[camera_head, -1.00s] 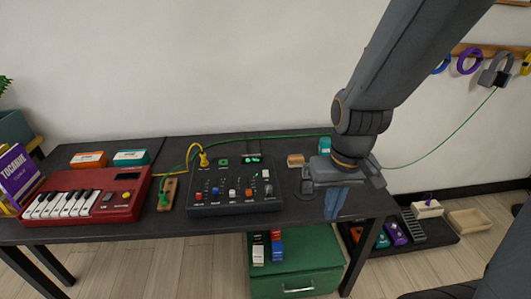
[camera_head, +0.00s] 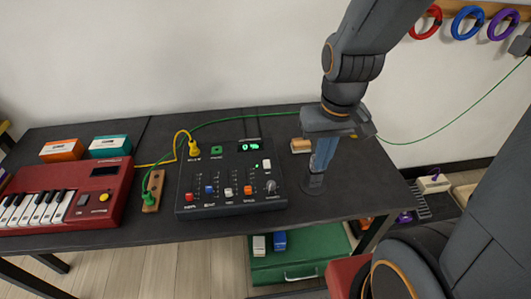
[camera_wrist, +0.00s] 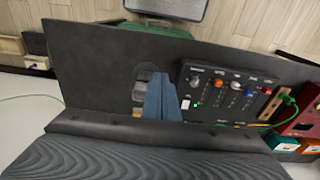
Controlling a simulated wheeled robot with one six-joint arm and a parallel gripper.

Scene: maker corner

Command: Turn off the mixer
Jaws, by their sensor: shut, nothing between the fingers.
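The mixer (camera_head: 228,190) is a dark box on the black table, with coloured sliders, a grey knob (camera_head: 271,186) and a lit green display (camera_head: 249,147). A white switch (camera_head: 267,165) sits on its right side, with a small green light beside it. The mixer also shows in the wrist view (camera_wrist: 222,99), with the white switch (camera_wrist: 186,104) on its near-left edge. My gripper (camera_head: 317,184) is shut and empty, pointing down just right of the mixer. In the wrist view its blue fingers (camera_wrist: 160,100) are beside the mixer, apart from the switch as far as I can tell.
A red keyboard (camera_head: 75,200) stands at the left. A small wooden block (camera_head: 300,146) lies behind my gripper. A green box (camera_head: 300,258) is below the table.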

